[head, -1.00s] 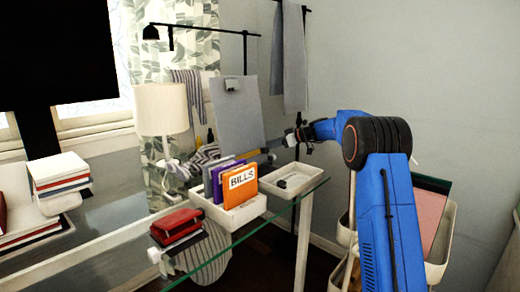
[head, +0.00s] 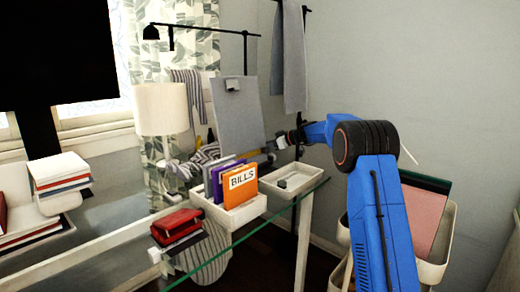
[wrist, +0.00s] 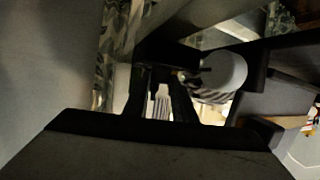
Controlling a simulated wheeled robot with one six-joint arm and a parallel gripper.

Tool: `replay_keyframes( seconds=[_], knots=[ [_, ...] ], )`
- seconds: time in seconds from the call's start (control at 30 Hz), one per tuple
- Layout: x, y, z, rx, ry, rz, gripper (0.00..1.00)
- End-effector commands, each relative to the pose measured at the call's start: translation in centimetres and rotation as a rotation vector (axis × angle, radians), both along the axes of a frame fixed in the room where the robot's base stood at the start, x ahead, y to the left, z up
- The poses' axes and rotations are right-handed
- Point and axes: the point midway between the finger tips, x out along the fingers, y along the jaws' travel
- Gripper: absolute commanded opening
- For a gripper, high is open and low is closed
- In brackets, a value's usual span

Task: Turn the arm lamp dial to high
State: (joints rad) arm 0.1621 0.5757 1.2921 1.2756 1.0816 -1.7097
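The black arm lamp (head: 205,30) stands at the back, its small shade (head: 151,32) hanging at the left end of a long horizontal arm. Its thin upright runs down at the right and goes behind a grey board. I cannot make out its dial in either view. My gripper (head: 276,145) reaches left from the blue arm, beside the lower right edge of the board; its fingertips are small and unclear. In the wrist view dark gripper parts fill much of the picture, and I cannot tell whether they hold anything.
The grey board (head: 238,115) stands behind a white bin (head: 232,213) of coloured folders and a shallow white tray (head: 294,180) on the glass desk. A white table lamp (head: 161,108) is left. Grey cloth (head: 295,60) hangs from a rack. A tiered white cart (head: 435,255) is right.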

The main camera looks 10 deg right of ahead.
Motion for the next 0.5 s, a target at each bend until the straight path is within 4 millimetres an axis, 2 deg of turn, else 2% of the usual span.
replay_keyframes(
  seconds=[0.5],
  knots=[
    [-0.21,0.19,0.03,0.001,-0.001,-0.136,0.02]
  ],
)
